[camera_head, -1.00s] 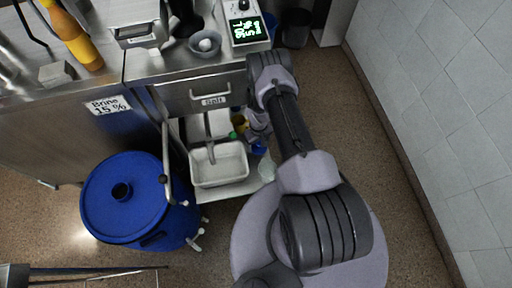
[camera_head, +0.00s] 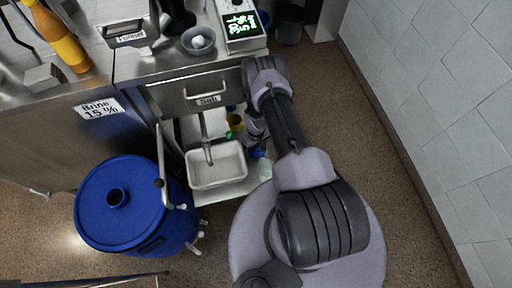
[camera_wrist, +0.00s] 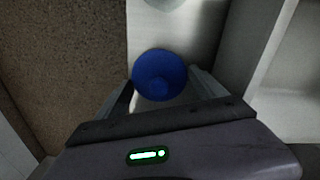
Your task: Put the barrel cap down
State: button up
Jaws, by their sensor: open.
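My gripper (camera_wrist: 162,88) is open, with one finger on each side of the cap. I cannot tell whether either finger touches it. In the head view a small blue patch, likely the cap (camera_head: 258,153), shows at the lower shelf beside the white tray, partly hidden by my arm. The blue barrel (camera_head: 107,218) stands on the floor at the left, with a dark round opening in its lid.
The white tray (camera_head: 217,180) sits on the low shelf. Green and yellow items (camera_head: 234,122) stand close to my wrist. A drawer (camera_head: 205,99) and steel counter are above. A tiled wall (camera_head: 440,110) bounds the right; floor between it and my arm is clear.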

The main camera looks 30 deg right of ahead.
notch_tip(320, 180, up, 12)
jog(key=p, duration=0.4)
jog(key=shift+r+p, duration=0.15)
jog(key=shift+p, duration=0.25)
